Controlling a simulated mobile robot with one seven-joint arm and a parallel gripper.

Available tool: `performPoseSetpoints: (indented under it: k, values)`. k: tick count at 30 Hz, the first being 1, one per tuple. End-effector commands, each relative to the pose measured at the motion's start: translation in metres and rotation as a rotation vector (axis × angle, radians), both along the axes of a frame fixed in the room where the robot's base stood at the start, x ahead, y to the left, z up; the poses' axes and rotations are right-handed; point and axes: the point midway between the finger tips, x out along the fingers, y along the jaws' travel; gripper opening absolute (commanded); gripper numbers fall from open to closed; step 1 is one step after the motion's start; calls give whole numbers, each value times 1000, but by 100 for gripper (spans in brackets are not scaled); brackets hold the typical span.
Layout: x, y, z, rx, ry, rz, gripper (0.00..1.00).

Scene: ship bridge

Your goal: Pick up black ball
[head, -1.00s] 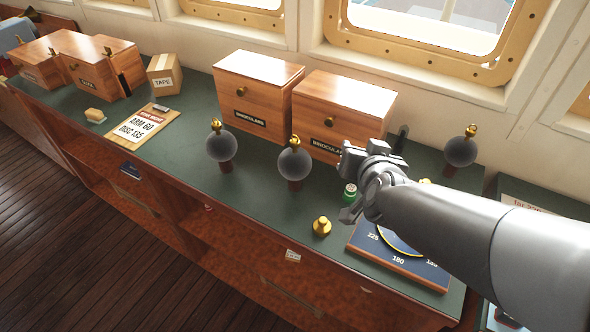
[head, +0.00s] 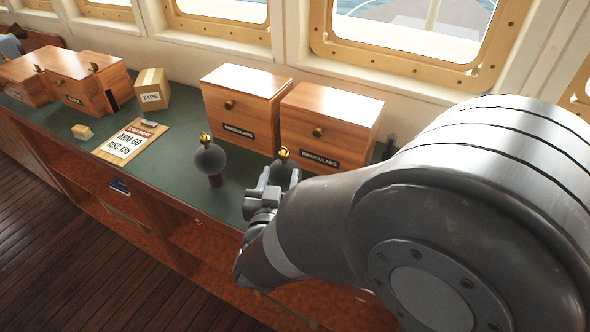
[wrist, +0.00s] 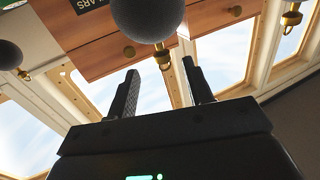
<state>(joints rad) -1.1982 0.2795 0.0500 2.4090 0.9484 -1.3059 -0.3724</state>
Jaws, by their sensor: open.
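Dark grey-black balls with gold knobs on top stand on short reddish-brown posts on the green counter. In the head view one ball (head: 210,161) stands clear. A second ball (head: 284,174) is partly hidden behind my gripper (head: 262,196). The wrist view is upside down. A large ball (wrist: 147,15) hangs at its top edge with its gold knob (wrist: 162,57) between the lines of my open, empty gripper fingers (wrist: 160,68). Another ball (wrist: 8,55) shows at the left edge.
Two wooden binoculars boxes (head: 243,108) stand close behind the balls, below the windows. A clipboard (head: 130,140), a tape carton (head: 152,88) and a small yellowish block (head: 82,131) lie farther left. My arm hides the counter's right part.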

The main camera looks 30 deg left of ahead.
Motion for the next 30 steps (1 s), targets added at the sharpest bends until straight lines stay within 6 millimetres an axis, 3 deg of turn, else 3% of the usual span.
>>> performPoseSetpoints:
  k: [18,26,30]
  values:
    - [64,24,-6,0,0,-1,47]
    - [66,25,-6,0,0,0,46]
    - [65,25,-6,0,0,1,35]
